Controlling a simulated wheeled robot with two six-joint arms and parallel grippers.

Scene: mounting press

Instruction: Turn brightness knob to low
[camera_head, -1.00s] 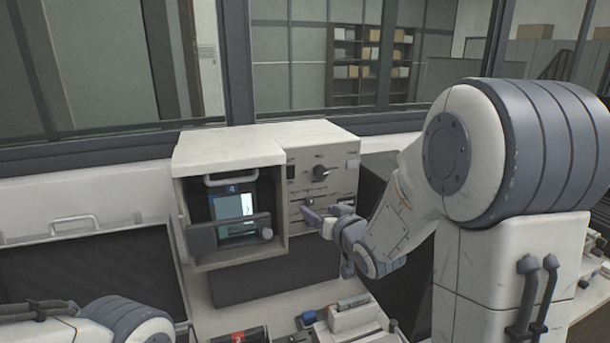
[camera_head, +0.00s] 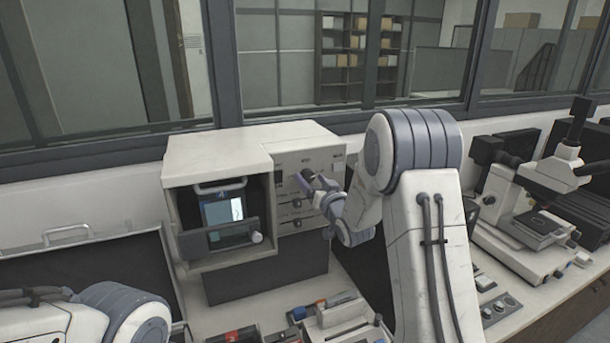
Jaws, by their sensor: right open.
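The mounting press (camera_head: 222,148) is a cream box on the bench, left of the middle, with a chamber on its left and a control panel on its right. My right gripper (camera_head: 304,181) is open, with its purplish fingertips at the upper part of the panel, where a knob stood in the earlier view. The gripper hides that knob now, so I cannot tell whether the fingers touch it. Slider-like controls (camera_head: 296,204) show below the fingertips. On the left, part of my left arm is seen; its gripper is out of view.
A microscope (camera_head: 545,185) stands on the bench at the right. Small boxes and tools (camera_head: 335,312) lie in front of the press. A dark open case (camera_head: 95,285) lies at the left. Windows run behind the bench.

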